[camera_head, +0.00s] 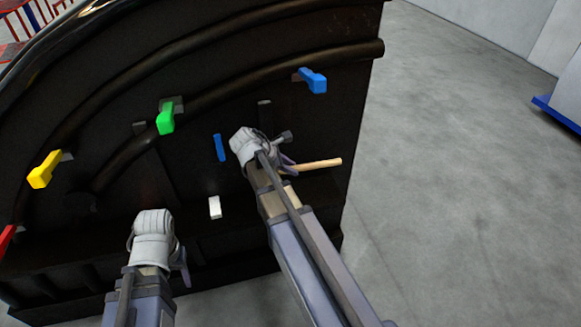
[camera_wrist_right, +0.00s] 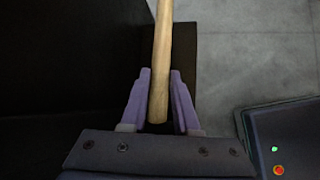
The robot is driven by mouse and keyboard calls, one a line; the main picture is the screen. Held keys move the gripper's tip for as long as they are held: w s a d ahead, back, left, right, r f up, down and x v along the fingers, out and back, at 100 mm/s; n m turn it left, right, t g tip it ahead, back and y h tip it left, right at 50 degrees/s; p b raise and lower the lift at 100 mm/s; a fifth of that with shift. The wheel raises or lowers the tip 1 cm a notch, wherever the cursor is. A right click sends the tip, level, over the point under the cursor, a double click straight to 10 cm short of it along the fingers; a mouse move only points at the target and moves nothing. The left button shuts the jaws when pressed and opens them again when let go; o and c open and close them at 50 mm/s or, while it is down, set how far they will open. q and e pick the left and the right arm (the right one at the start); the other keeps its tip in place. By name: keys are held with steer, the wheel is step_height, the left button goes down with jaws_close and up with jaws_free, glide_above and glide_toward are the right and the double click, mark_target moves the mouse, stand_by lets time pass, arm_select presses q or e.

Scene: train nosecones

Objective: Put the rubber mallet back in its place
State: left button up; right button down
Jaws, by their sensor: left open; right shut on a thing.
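The rubber mallet shows as a pale wooden handle (camera_head: 320,163) pointing right from my right gripper (camera_head: 288,164) in the head view. In the right wrist view the handle (camera_wrist_right: 161,60) lies between the two purple fingers of the right gripper (camera_wrist_right: 160,78) and runs up out of the frame. The right gripper is shut on it, in front of the dark panel. I cannot make out the mallet's head. My left gripper (camera_head: 183,268) is open, low in front of the panel, mostly hidden by its wrist.
The dark curved panel (camera_head: 110,80) carries yellow (camera_head: 44,170), green (camera_head: 166,118) and blue (camera_head: 315,81) blocks. A thin blue piece (camera_head: 220,148) and a white block (camera_head: 215,207) are near the right arm. Grey floor (camera_head: 450,200) is clear at right.

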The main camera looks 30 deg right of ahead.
steer(key=shift+f+b, duration=6.35)
steer(key=shift+f, duration=0.15)
steer(key=c, duration=0.6)
jaws_free()
steer(key=p+v, duration=0.6)
steer(key=v, duration=0.2)
steer(key=shift+f, duration=0.1)
